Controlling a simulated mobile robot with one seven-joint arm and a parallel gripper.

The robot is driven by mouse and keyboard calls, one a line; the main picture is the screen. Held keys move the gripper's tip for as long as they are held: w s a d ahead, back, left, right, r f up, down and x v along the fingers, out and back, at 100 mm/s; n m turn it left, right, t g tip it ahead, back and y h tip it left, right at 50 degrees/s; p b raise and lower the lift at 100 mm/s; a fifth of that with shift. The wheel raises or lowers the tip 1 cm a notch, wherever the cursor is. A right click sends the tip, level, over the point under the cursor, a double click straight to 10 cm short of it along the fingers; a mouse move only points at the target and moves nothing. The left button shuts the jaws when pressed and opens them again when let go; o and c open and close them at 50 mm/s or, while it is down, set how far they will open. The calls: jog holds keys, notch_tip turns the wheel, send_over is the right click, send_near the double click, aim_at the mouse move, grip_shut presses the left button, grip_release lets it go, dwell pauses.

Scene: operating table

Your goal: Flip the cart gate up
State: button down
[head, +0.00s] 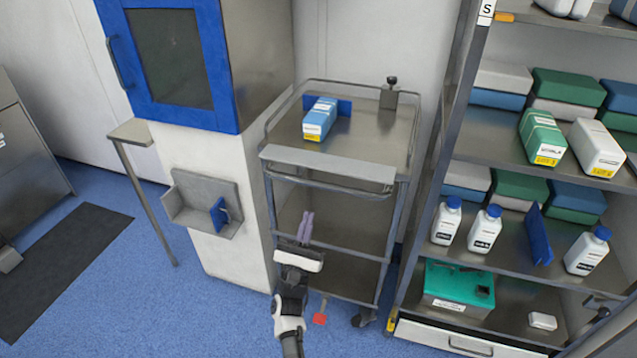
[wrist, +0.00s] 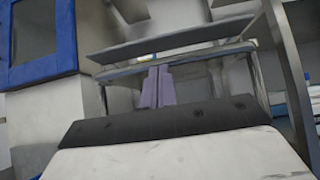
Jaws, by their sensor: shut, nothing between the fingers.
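The steel cart (head: 405,135) stands between the white cabinet and the shelving. Its gate (head: 328,167) is a flat grey panel along the front edge of the top tray, with a rail below it. I cannot tell its exact angle. In the wrist view the gate (wrist: 170,40) is a long dark strip across the upper part. My gripper (head: 307,218) has purple fingers, closed together and empty. It is in front of the cart, lower than the gate and apart from it in the picture. In the wrist view the fingers (wrist: 157,72) point up towards the gate and rail.
A blue-and-white box (head: 319,119) and a small metal dispenser (head: 389,94) are on the cart's top tray. A white cabinet with a blue-framed door (head: 172,62) is left. Shelving with bottles and boxes (head: 484,229) is close on the right. Blue floor is open at left.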

aim_at(317, 183)
jog(key=shift+r, duration=0.1)
jog(key=p+x, duration=0.4)
jog(key=x, duration=0.5)
jog(key=shift+s+a, duration=0.1)
jog(key=shift+w+r, duration=0.35)
jog(key=shift+w, duration=0.1)
jog(key=shift+r, duration=0.1)
